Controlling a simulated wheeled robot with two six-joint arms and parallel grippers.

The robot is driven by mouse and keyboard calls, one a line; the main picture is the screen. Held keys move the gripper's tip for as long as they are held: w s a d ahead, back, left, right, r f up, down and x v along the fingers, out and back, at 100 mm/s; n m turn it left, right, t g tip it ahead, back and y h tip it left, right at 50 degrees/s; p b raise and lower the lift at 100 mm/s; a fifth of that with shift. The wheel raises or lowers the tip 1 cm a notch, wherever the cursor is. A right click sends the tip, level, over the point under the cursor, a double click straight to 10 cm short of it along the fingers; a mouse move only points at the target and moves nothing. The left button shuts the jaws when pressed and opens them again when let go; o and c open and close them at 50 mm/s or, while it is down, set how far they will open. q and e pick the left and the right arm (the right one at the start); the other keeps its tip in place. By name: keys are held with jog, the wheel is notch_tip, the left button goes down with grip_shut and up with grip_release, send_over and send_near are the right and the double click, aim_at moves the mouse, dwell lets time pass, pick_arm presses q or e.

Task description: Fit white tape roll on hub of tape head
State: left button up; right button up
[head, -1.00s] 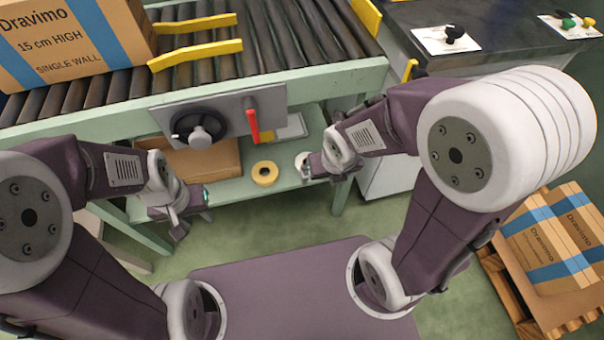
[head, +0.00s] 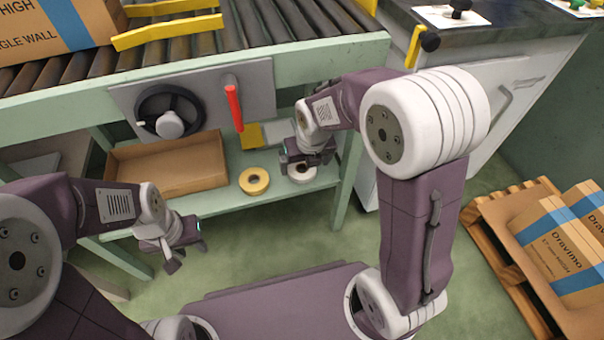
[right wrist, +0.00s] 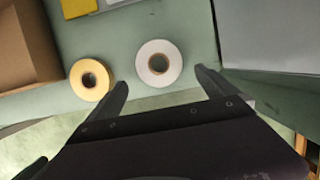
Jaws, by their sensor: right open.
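The white tape roll (head: 302,175) lies flat on the green lower shelf, partly hidden by my right gripper in the head view. It shows whole in the right wrist view (right wrist: 175,64). My right gripper (head: 305,164) is above it, open and empty, pointing down. In the right wrist view its fingertips (right wrist: 161,79) are on either side of the roll's near edge, not closed on it. A grey panel (head: 205,82) on the conveyor's side carries a dark ring with a light grey hub (head: 170,125) at its centre. My left gripper (head: 187,252) is open and empty, left of the shelf's front.
A yellow tape roll (head: 245,184) lies left of the white one. An open cardboard box (head: 165,188) stands further left on the shelf. A red lever (head: 234,105) sticks out from the panel. A green table leg (head: 345,185) is just right of my right gripper.

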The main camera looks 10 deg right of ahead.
aim_at(302, 167)
jog(key=shift+w, duration=0.5)
jog(key=b+x, duration=0.4)
jog(key=x, duration=0.1)
jog(key=shift+w+f+b, duration=0.1)
jog(key=shift+f+b, duration=0.05)
jog(key=shift+b, duration=0.25)
jog(key=c, duration=1.5)
